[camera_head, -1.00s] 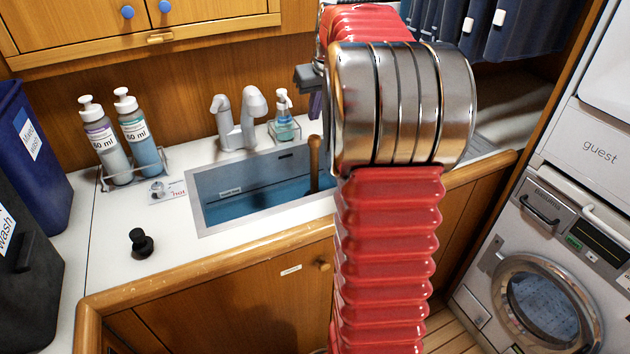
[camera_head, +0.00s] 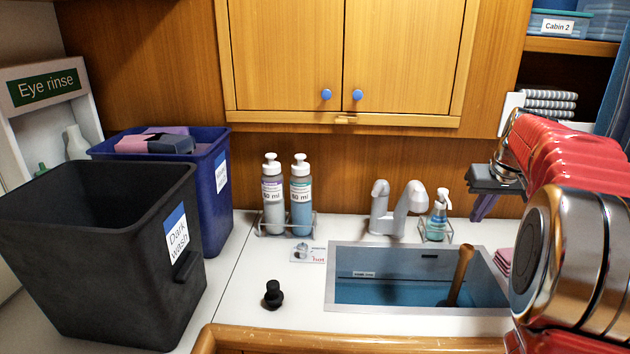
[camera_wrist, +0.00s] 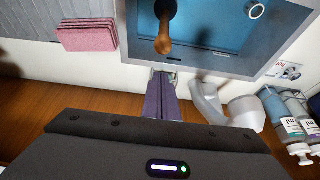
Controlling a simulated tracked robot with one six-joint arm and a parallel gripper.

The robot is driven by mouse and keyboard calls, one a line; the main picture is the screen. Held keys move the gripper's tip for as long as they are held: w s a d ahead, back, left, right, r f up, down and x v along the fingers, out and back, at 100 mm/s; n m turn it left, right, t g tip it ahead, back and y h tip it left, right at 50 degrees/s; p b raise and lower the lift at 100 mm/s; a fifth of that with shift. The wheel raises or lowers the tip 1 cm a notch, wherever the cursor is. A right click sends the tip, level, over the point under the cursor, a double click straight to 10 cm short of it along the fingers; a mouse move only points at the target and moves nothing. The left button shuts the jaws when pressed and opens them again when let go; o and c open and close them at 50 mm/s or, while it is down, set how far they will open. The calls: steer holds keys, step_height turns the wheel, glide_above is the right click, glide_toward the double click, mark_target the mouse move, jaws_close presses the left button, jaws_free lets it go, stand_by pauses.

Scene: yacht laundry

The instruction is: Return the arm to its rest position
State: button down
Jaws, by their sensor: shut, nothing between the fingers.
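My red and silver arm shows at the right of the head view. My gripper (camera_head: 478,210) hangs from its end above the back right of the counter, near the soap dispenser (camera_head: 438,215). In the wrist view its purple fingers (camera_wrist: 161,85) are together, with nothing between them. The sink (camera_head: 400,260) lies below and to the left of the arm, and a wooden handle (camera_head: 461,272) leans up out of it.
A black bin (camera_head: 60,250) and a blue bin (camera_head: 215,215) stand at the left. Two bottles (camera_head: 272,200) sit in a wire rack by the faucet (camera_head: 395,208). A black stopper (camera_head: 273,294) is on the counter. Folded pink cloths (camera_wrist: 88,36) lie beside the sink.

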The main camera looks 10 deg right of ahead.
steer(key=s+a+f+m+g, duration=0.1)
steer(key=s+a+f+m, duration=0.1)
steer(key=s+a+f, duration=0.35)
steer(key=s+a+n, duration=0.1)
steer(key=s+a, duration=0.5)
steer(key=a, duration=0.4)
steer(key=s+a+n+t, duration=0.1)
steer(key=s+a+n, duration=0.1)
steer(key=s+a, duration=0.4)
steer(key=s+a+n+t+y, duration=0.1)
steer(key=s+a, duration=0.5)
steer(key=a, duration=0.9)
steer(key=shift+s+a+f+n, duration=0.25)
steer(key=shift+s+f+n, duration=0.15)
steer(key=shift+n, duration=0.2)
